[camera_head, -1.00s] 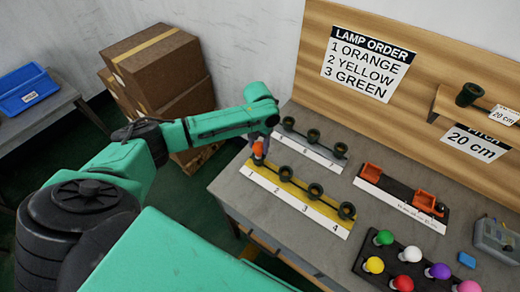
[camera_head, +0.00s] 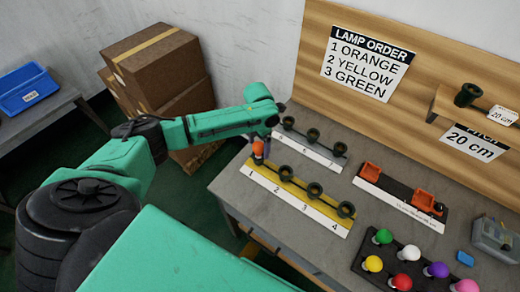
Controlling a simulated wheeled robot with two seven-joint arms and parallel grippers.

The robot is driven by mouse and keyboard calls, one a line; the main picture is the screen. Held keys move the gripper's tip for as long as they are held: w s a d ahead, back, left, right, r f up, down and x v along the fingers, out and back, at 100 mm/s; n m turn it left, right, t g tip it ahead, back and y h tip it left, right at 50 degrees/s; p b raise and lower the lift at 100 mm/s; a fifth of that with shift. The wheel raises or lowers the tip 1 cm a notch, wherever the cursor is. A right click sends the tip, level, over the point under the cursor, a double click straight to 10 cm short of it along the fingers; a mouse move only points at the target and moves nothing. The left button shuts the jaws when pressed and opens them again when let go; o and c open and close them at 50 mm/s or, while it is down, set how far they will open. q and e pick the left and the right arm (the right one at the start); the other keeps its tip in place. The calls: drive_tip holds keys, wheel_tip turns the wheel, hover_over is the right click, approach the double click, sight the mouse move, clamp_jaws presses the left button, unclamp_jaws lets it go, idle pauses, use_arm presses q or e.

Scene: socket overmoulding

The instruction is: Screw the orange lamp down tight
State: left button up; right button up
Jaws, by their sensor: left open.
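The orange lamp (camera_head: 258,148) stands at position 1, the left end of the yellow socket strip (camera_head: 323,209). My left gripper (camera_head: 261,141) is right above and around the lamp's upper part, pointing down. Its jaws are open, and the arm hides part of them. Whether they touch the lamp cannot be told. The lamp's base and its socket are mostly hidden. The sockets at positions 2 (camera_head: 286,172), 3 (camera_head: 314,190) and 4 (camera_head: 346,209) are empty dark rings. My right gripper is not in view.
A black tray (camera_head: 385,255) at the lower right holds several coloured lamps, including yellow (camera_head: 373,264) and green (camera_head: 383,237). A second socket strip (camera_head: 313,149) lies behind the yellow one. A dark fixture with orange blocks (camera_head: 400,203) lies right of it. The sign (camera_head: 367,62) lists orange, yellow, green.

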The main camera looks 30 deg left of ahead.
use_arm(q)
drive_tip(key=n+p, duration=0.2)
drive_tip(key=n, duration=0.1)
drive_tip(key=shift+r+p, duration=0.4)
drive_tip(key=shift+f+n, duration=0.2)
drive_tip(key=shift+n, duration=0.5)
drive_tip(key=n+p, duration=0.2)
drive_tip(key=shift+r+n, duration=0.15)
drive_tip(key=shift+n, duration=0.25)
drive_tip(key=shift+f+n+p, duration=0.2)
drive_tip(key=shift+n+p, duration=0.25)
drive_tip(key=shift+n, duration=0.75)
drive_tip(key=shift+r+n+p, duration=0.1)
drive_tip(key=shift+n+p, duration=0.45)
drive_tip(key=shift+n, duration=0.25)
drive_tip(key=n, duration=0.2)
drive_tip(key=shift+n+p, duration=0.8)
drive_tip(key=shift+n, duration=0.3)
drive_tip(key=shift+f+n, duration=0.2)
drive_tip(key=shift+n, duration=1.3)
